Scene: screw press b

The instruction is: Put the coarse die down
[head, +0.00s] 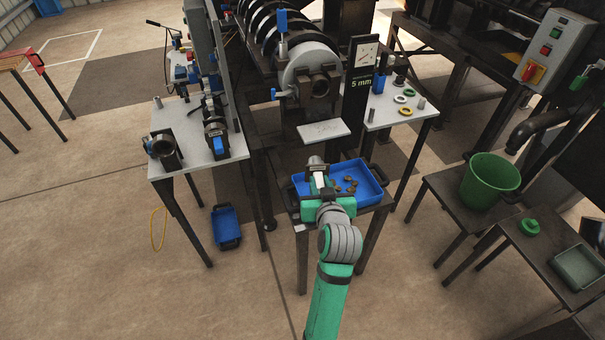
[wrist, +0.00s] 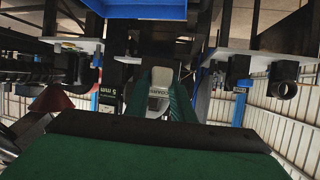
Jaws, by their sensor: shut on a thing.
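My gripper (head: 319,180) is shut on the coarse die (head: 316,161), a grey metal piece that stands up from the fingers. In the wrist view the die (wrist: 160,92) shows pale between the two green fingers, with a partly readable "COARSE" label. In the head view the gripper is over the left part of the blue tray (head: 371,174); the exact height above it is hard to tell. The die touches no surface that I can see. My forearm and the gripper body hide part of the tray and its stand.
A grey side table (head: 190,160) at left holds dark fittings. A right table (head: 402,114) carries several rings and pegs. The press (head: 318,85) with a pale plate (head: 323,131) stands behind. A blue bin (head: 226,226) lies on the floor; a green bucket (head: 490,181) stands at right.

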